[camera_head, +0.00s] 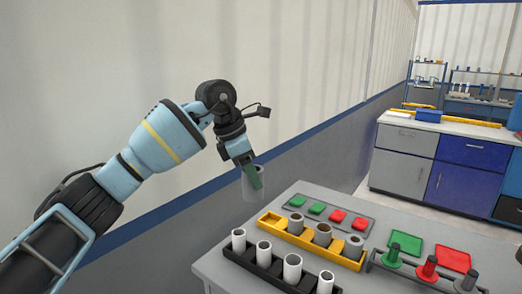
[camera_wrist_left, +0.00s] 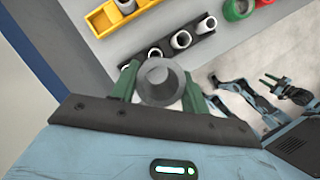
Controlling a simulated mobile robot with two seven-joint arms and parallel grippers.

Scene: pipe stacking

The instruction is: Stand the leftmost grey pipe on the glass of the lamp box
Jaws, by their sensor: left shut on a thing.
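My left gripper (camera_head: 253,178) is shut on a grey pipe (camera_head: 250,190), holding it roughly upright in the air beyond the table's left edge. In the left wrist view the pipe's round open end (camera_wrist_left: 161,80) lies between the green fingers of the gripper (camera_wrist_left: 160,88). A flat grey panel with two green and two red squares (camera_head: 343,207), seemingly the lamp box, lies at the table's back; the pipe is apart from it. My right gripper (camera_wrist_left: 274,82) seems to show small in the left wrist view; its jaws are unclear.
A yellow rack (camera_head: 271,222) holds grey and brownish pipes, with its left end empty. A black rack (camera_head: 251,260) in front holds several white pipes. Green and red posts and flat plates (camera_head: 406,242) stand to the right on the grey table (camera_head: 222,276). A wall runs behind.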

